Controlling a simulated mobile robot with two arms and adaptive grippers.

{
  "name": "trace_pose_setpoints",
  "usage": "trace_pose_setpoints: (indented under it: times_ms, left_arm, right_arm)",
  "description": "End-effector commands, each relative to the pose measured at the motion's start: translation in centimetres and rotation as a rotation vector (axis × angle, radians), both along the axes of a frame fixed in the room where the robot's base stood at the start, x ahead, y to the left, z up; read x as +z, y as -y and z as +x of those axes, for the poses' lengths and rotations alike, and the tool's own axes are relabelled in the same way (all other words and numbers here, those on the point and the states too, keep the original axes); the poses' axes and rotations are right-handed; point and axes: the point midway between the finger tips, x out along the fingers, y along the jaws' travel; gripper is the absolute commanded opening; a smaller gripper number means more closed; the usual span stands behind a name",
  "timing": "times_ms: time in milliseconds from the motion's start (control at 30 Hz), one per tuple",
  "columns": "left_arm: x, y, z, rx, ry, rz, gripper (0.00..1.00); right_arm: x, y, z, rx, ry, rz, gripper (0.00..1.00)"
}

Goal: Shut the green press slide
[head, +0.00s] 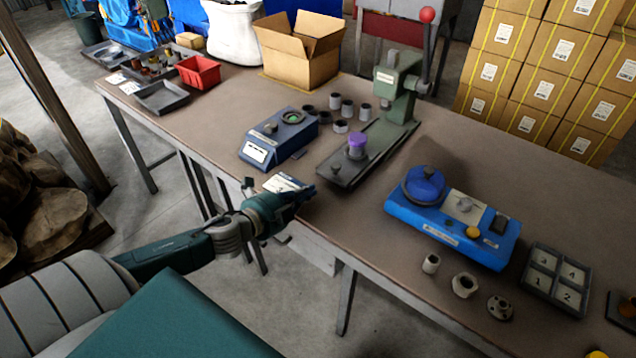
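The green press (401,78) stands on the middle of the workbench, with a lever topped by a red ball. Its long base runs toward the front edge. The slide (345,174) is a dark plate at the front of that base, out from under the press head, with a small dark knob (336,169). A purple piece (357,143) in a metal cup sits on the slide. My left gripper (308,191) is at the bench's front edge, left of and nearer than the slide, apart from it. Its fingers are too small to read. My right gripper is out of view.
A blue device (281,140) with a green ring stands left of the press, with several small metal cups between. A larger blue unit (455,230) stands right. An open carton (299,50) stands behind.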

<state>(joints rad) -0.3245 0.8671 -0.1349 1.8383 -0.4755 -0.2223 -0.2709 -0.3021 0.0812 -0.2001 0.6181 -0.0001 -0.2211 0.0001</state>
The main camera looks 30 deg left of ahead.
Motion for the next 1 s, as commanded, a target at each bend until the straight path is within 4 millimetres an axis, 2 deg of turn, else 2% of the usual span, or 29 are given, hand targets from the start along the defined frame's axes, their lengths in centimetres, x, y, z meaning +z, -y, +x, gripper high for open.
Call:
trace_pose_setpoints:
  times_ms: [100,333,1000]
  left_arm:
    - [0.1,0.1,2.0,0.001,0.004,0.001,0.0]
    - [-0.1,0.3,4.2,0.0,0.001,0.0,0.0]
    - [-0.1,0.4,5.3,0.0,0.002,0.0,0.0]
  right_arm:
    - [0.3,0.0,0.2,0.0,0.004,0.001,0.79]
    - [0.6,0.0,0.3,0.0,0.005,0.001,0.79]
    - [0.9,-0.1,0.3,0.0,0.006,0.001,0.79]
